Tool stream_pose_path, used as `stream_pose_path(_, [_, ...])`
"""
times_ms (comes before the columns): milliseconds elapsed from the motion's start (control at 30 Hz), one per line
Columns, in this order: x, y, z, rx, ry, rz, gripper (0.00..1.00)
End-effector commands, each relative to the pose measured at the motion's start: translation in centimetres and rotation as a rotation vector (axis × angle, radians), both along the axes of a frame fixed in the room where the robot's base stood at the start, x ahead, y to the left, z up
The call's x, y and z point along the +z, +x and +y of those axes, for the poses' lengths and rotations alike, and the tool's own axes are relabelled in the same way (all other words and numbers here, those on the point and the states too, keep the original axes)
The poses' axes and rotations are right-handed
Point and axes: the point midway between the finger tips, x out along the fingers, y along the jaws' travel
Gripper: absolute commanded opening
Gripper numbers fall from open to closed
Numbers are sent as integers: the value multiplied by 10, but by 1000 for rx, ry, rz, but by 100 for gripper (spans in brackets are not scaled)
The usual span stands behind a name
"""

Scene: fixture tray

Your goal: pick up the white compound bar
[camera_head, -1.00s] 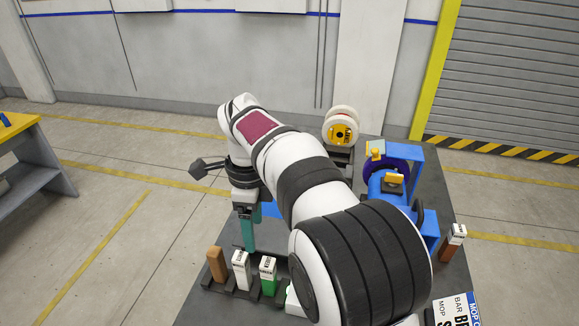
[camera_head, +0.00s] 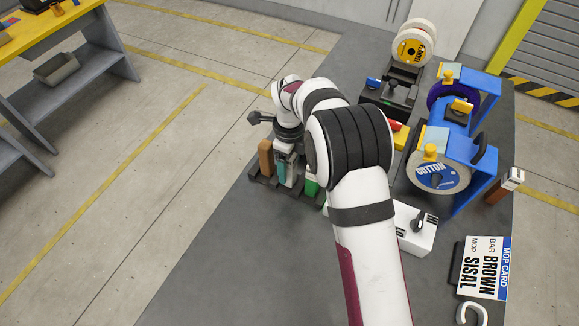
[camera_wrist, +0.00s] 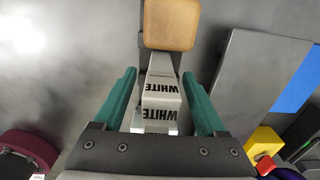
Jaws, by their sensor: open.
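The white compound bar (camera_wrist: 162,98), labelled WHITE, lies between the two green fingers of my gripper (camera_wrist: 159,76) in the wrist view. The fingers are open, one on each side, with a visible gap to the bar. In the head view my gripper (camera_head: 284,168) is down at the bar rack (camera_head: 262,186), and the arm and fingers hide much of the white bar. A brown bar (camera_head: 265,158) stands to the left of it and also shows at the top of the wrist view (camera_wrist: 171,24). A green bar (camera_head: 311,186) stands to the right, partly hidden by my arm.
Blue-framed polishing wheels, including a COTTON wheel (camera_head: 437,175), stand at the right. A separate bar (camera_head: 506,184) stands at the right edge. The bench's front left is bare.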

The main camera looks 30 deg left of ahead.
Motion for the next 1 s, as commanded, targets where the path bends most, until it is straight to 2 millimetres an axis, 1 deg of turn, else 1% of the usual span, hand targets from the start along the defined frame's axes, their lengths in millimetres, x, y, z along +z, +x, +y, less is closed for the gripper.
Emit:
stream_pose_path(133, [0, 0, 0, 0, 0, 0, 74])
stream_pose_path(533, [1, 0, 0, 0, 0, 0, 2])
stream_pose_path(567, [1, 0, 0, 0, 0, 0, 0])
stream_pose_path(900, [2, 0, 0, 0, 1, -1, 0])
stream_pose_path(967, [9, 1, 1, 0, 2, -3, 0])
stream_pose_path(1000, [17, 1, 1, -1, 3, -3, 0])
